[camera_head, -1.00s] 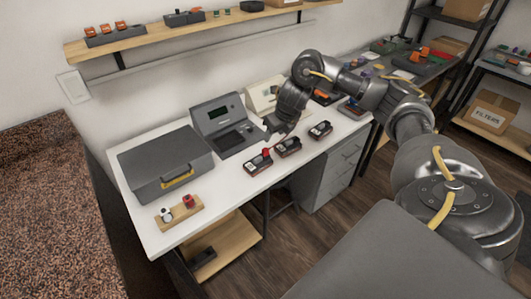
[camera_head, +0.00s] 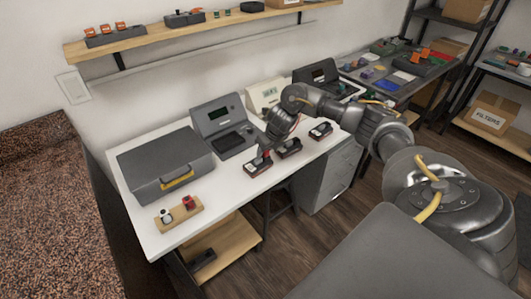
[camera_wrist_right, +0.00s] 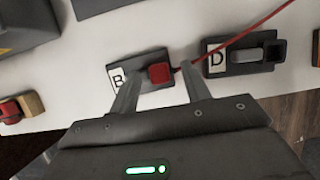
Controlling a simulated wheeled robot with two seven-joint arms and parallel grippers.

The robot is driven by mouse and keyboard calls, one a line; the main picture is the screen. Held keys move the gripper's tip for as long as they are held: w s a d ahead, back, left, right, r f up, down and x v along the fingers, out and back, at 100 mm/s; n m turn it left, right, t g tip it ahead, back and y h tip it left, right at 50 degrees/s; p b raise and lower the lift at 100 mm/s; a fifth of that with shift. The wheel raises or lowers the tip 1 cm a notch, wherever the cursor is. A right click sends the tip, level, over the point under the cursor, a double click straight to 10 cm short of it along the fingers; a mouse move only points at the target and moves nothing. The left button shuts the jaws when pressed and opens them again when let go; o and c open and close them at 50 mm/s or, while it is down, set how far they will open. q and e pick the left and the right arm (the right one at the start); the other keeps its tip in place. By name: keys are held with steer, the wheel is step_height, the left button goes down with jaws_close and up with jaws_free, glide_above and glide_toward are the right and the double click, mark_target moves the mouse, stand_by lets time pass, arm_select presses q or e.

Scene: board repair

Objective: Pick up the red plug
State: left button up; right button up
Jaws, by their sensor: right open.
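A red plug (camera_wrist_right: 159,73) sits on the small dark block labelled B (camera_wrist_right: 140,82), seen in the right wrist view. A thin red lead runs from beside it toward the upper right. My right gripper (camera_wrist_right: 161,76) is open, its two fingers on either side of the plug in that view; contact cannot be told. In the head view my right gripper (camera_head: 261,155) is low over block B (camera_head: 255,169), largely hiding the plug. Another red piece (camera_head: 188,201) stands beside a white one (camera_head: 166,215) on a wooden holder (camera_head: 179,218). My left gripper is not in view.
Block D (camera_head: 288,149) and another similar block (camera_head: 320,132) lie to the right on the white table (camera_head: 225,187). A grey case (camera_head: 150,167) and a grey device with a screen (camera_head: 222,115) stand behind. The table's front edge is close.

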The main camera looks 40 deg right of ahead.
steer(key=shift+w+f, duration=0.1)
steer(key=shift+f, duration=0.1)
jaws_close()
steer(key=shift+r, duration=0.2)
steer(key=shift+r, duration=0.25)
step_height(320, 180, up, 3)
steer(key=shift+f+b, duration=0.2)
steer(key=shift+b, duration=0.3)
steer(key=s+a+r+p, duration=0.4)
steer(key=s+r, duration=0.5)
steer(key=s, duration=0.4)
steer(key=shift+s+r, duration=0.25)
steer(key=shift+r, duration=0.05)
